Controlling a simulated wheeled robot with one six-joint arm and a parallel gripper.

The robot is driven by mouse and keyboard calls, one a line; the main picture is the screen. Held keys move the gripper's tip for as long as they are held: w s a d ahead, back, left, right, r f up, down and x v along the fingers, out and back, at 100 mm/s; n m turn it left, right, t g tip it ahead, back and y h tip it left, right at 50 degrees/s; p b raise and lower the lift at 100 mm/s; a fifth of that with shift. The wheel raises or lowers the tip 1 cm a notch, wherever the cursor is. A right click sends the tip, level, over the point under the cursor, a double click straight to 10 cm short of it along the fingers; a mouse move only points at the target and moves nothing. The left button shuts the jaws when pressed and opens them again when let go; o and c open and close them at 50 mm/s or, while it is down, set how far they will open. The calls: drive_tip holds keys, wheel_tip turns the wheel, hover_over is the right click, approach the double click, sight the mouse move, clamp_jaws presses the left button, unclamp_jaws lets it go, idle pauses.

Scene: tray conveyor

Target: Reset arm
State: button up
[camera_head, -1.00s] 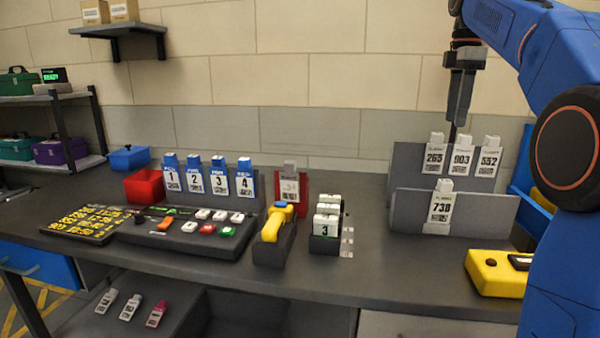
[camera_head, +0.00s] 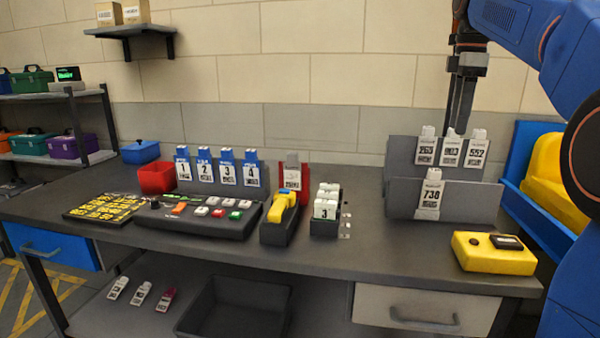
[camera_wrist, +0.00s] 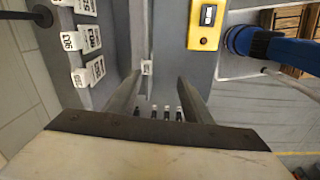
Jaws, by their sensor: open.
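My gripper (camera_head: 461,98) hangs at the upper right in the head view, in front of the wall and above the grey tag rack (camera_head: 405,170). In the wrist view my gripper (camera_wrist: 158,85) shows two fingers spread apart with nothing between them. White tags with printed numbers stand in the rack, among them the 552 tag (camera_head: 477,148) in the back row and the 738 tag (camera_head: 431,194) in the front row. My fingertips appear close above the back-row tags in the head view; I cannot tell if they touch.
A yellow box (camera_head: 493,253) with a dark button sits at the bench's right end. A yellow scanner (camera_head: 280,212), a button panel (camera_head: 200,218), blue numbered tags (camera_head: 226,167) and a red bin (camera_head: 157,178) stand along the bench. The bench's front strip is clear.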

drive_tip(key=s+a+f+m+t, duration=0.1)
drive_tip(key=s+f+m, duration=0.3)
drive_tip(key=s+f, duration=0.6)
drive_tip(key=s+a+f+m+t, duration=0.1)
drive_tip(key=s+a+f+m, duration=0.3)
drive_tip(key=s+f, duration=0.6)
drive_tip(key=s+a+f+m+t, duration=0.2)
drive_tip(key=s+f+m, duration=0.4)
drive_tip(key=s+f, duration=0.5)
wheel_tip(320, 180, down, 5)
drive_tip(key=shift+a+f, duration=0.1)
drive_tip(key=shift+a, duration=0.65)
